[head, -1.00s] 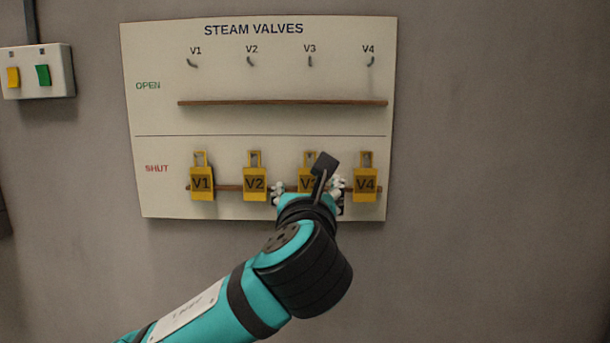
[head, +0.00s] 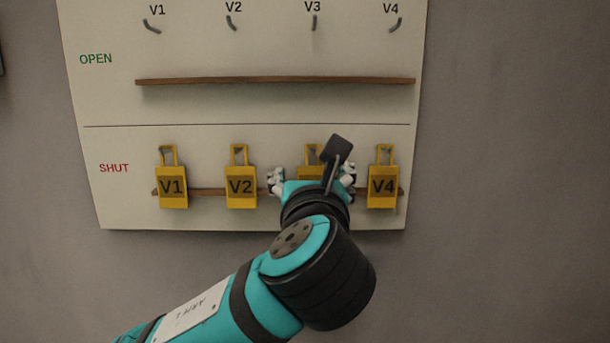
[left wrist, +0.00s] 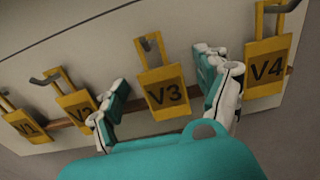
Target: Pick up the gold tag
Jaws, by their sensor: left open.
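Several gold tags hang on hooks in the SHUT row of the valve board: V1 (head: 172,188), V2 (head: 241,188), V3 (head: 309,172) and V4 (head: 383,187). In the head view V3 is mostly hidden behind my left gripper (head: 312,180). In the left wrist view the V3 tag (left wrist: 163,94) hangs between the spread fingers of my left gripper (left wrist: 161,82), with visible gaps on both sides. The gripper is open and empty. The V2 tag (left wrist: 78,108) is partly covered by the left finger, and V4 (left wrist: 268,70) is just right of the other finger. My right gripper is not in view.
A wooden ledge (head: 210,191) runs behind the lower part of the tags. The OPEN row above has empty hooks (head: 315,22) and another wooden ledge (head: 275,80). Neighbouring tags V2 and V4 are close to the fingers. Bare grey wall (head: 510,180) surrounds the board.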

